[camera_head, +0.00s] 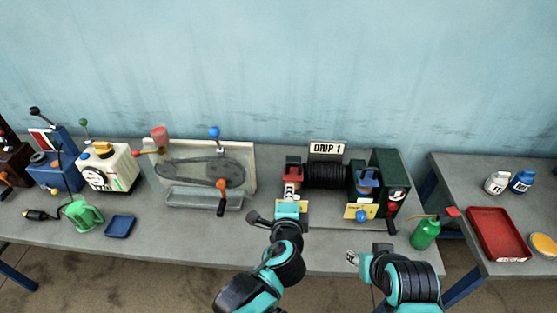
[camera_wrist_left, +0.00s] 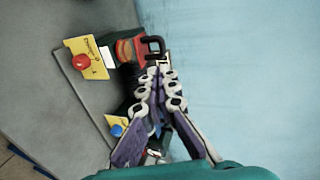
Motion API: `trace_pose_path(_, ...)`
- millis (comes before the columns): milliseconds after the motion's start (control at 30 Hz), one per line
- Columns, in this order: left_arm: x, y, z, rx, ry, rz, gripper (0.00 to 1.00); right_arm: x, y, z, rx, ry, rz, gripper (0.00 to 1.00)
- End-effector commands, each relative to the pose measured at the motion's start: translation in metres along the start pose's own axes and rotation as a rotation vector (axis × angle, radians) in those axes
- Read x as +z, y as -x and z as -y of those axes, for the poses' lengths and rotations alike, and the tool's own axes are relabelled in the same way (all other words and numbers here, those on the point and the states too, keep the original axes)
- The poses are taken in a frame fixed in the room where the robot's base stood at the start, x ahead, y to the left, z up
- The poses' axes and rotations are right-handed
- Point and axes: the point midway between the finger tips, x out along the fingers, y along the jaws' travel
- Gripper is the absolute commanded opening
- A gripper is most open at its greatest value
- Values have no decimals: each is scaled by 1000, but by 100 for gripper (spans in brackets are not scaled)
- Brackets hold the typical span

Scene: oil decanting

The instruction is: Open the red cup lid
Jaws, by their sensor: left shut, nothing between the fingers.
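The red cup (camera_head: 292,164) sits at the left end of the dark green machine marked DRIP 1. My left gripper (camera_head: 290,190) is in front of it and hides its lower part. In the left wrist view the red cup (camera_wrist_left: 139,48) shows beyond the fingertips, with a dark bracket at its side. The left gripper (camera_wrist_left: 160,72) is shut and empty there, with its fingertips close to the bracket. I cannot tell whether they touch, nor how the lid stands. My right gripper (camera_head: 351,258) is low in front of the table edge, too small to judge its fingers.
A blue cup (camera_head: 368,178) sits at the machine's right end, above a blue knob (camera_head: 361,215). A red knob (camera_wrist_left: 81,62) stands on a yellow plate in the left wrist view. A green oil can (camera_head: 425,233) stands right of the machine. A crank board (camera_head: 248,155) stands left.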

Motion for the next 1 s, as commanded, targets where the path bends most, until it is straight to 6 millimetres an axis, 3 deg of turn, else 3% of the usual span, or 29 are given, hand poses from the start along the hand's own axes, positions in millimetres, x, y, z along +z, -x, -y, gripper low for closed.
trace_pose_path(167,-4,-11,0,-16,-49,-10,0,3,-4,0,0,0,0,40)
trace_pose_path(700,-4,-117,0,-15,-43,-8,0,22,-31,0,0,0,0,40)
trace_pose_path(1000,-4,-138,2,-14,-43,-9,0,25,-35,0,0,0,0,40)
